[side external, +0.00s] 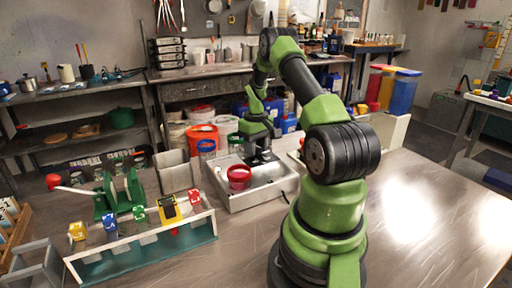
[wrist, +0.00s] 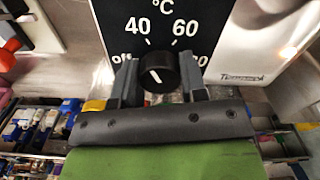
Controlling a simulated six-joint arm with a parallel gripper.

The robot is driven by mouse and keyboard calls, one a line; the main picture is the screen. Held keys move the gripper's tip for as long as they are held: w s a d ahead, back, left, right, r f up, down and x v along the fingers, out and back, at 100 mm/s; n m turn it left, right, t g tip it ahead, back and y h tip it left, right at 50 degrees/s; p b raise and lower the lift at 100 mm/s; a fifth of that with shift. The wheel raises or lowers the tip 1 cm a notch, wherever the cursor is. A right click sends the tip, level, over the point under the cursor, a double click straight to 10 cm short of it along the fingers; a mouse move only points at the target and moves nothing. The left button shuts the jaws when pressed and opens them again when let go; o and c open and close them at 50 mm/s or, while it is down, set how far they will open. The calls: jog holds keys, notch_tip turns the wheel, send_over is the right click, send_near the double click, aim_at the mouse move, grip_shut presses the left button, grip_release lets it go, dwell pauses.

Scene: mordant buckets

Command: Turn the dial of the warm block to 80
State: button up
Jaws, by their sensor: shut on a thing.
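The warm block (side external: 262,196) is a pale box on the metal table in the side view. My gripper (side external: 262,157) points down at its far right part and hides the dial there. In the wrist view the dial (wrist: 159,72) is a round black knob with a short white mark on its face. My gripper (wrist: 159,84) is shut on the dial, one finger on each side. The black scale plate (wrist: 160,12) shows "off" at left, 40 upper left and 60 upper right. The marking at right is partly hidden. I cannot tell exactly which number the white mark meets.
A red pot (side external: 239,178) sits in the block's top, left of my gripper. A teal rack (side external: 150,251) with several coloured tags and a green stand (side external: 118,195) are to the left. Orange and white buckets (side external: 203,136) stand behind. The table's right side is clear.

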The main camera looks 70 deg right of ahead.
jog(key=m, duration=1.7)
jog(key=shift+r, duration=0.1)
jog(key=m, duration=0.6)
dwell(0.4)
jog(key=o, duration=0.9)
notch_tip(320, 180, up, 10)
jog(key=shift+f, duration=0.1)
